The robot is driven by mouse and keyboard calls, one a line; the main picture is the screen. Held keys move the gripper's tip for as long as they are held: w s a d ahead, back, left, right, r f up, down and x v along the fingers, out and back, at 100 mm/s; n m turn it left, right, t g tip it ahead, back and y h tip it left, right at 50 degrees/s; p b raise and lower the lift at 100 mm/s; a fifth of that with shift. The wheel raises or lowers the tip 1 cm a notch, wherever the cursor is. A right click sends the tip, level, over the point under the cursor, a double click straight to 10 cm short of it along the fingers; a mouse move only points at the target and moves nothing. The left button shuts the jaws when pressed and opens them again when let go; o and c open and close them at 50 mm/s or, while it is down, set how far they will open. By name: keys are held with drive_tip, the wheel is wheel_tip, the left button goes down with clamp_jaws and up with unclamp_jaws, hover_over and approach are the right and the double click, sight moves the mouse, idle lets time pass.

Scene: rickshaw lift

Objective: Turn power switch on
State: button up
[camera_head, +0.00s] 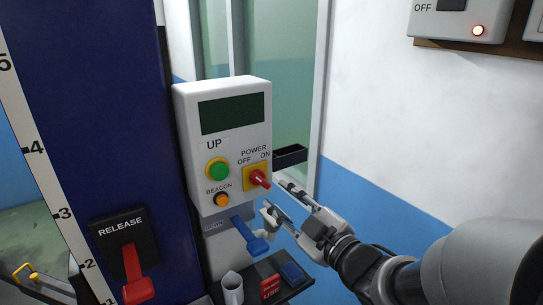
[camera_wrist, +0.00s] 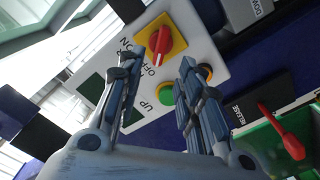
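The red power switch (camera_head: 258,179) sits on a yellow plate on the white control box (camera_head: 222,100), with OFF printed at its upper left and ON at its upper right. Its exact setting is hard to tell. My gripper (camera_head: 276,196) is open and empty, just right of and in front of the switch. In the wrist view the red knob (camera_wrist: 163,45) shows between and just beyond the tips of my gripper (camera_wrist: 158,62). I see no clear contact between fingers and knob.
A green UP button (camera_head: 217,169) and an orange BEACON button (camera_head: 222,199) are left of the switch. A blue lever (camera_head: 257,245) and a small shelf with a mug (camera_head: 232,288) are below. A red RELEASE lever (camera_head: 137,285) is at lower left.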

sight(262, 182)
drive_tip(key=b+x, duration=0.1)
drive_tip(key=x, duration=0.7)
drive_tip(key=shift+w+a, duration=0.15)
clamp_jaws()
